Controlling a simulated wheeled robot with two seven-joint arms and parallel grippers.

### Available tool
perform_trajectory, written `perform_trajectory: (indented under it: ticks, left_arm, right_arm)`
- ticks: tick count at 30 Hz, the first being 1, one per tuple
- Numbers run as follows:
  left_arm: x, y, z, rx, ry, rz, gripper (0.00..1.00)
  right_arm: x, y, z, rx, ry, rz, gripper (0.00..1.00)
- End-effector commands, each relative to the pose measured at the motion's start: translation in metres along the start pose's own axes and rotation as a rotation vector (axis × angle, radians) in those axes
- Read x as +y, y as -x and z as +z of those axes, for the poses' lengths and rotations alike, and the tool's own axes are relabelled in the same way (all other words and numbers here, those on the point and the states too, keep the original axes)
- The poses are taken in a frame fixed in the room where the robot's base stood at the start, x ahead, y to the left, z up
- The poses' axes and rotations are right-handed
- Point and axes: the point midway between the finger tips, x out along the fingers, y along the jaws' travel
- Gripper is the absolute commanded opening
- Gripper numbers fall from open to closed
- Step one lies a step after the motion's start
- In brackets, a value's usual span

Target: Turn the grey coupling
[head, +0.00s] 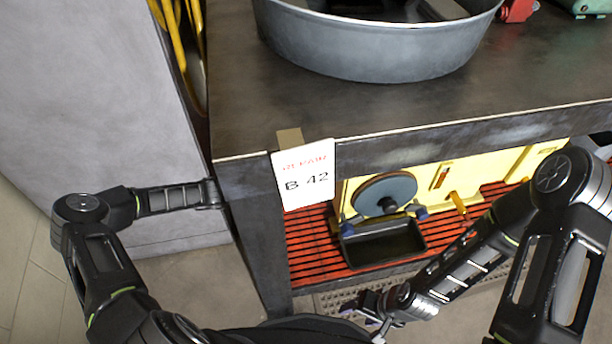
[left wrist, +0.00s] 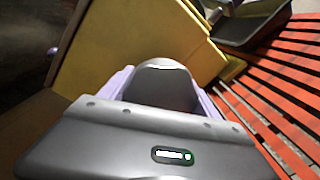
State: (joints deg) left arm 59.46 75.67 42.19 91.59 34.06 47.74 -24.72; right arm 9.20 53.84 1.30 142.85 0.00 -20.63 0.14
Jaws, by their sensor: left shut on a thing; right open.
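My left arm passes behind the bench leg in the head view, so its gripper is hidden there. In the left wrist view, my left gripper (left wrist: 163,92) has its lavender fingers shut on a dark grey rounded part, the grey coupling (left wrist: 163,82), close beside a yellow housing (left wrist: 135,38). The yellow housing also shows under the bench in the head view (head: 438,178), with a grey disc (head: 372,198) and a dark hub at its front. My right gripper (head: 372,316) is open and empty, low in front of the bench, apart from the housing.
A dark tray (head: 385,262) sits on the red slatted shelf (head: 308,238) below the disc. A white tag reading B 42 (head: 306,192) hangs on the bench's front edge. A large grey tub (head: 375,58) stands on the bench top. The bench leg (head: 258,235) is beside my left arm.

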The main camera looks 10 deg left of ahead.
Motion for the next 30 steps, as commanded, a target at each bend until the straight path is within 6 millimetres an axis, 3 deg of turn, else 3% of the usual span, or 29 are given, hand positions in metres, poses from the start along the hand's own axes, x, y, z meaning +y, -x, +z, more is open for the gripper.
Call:
perform_trajectory:
  ticks: [21,30]
  left_arm:
    - [-0.0005,0.0001,-0.0003,-0.029,0.672,0.003,0.31]
    - [-0.0003,0.0003,-0.0002,-0.04,0.88,0.006,0.31]
  right_arm:
    - [-0.0071,0.0115,0.0037,-0.009,0.005,-0.004,0.59]
    - [-0.0077,0.0123,0.0041,-0.01,0.005,-0.004,0.59]
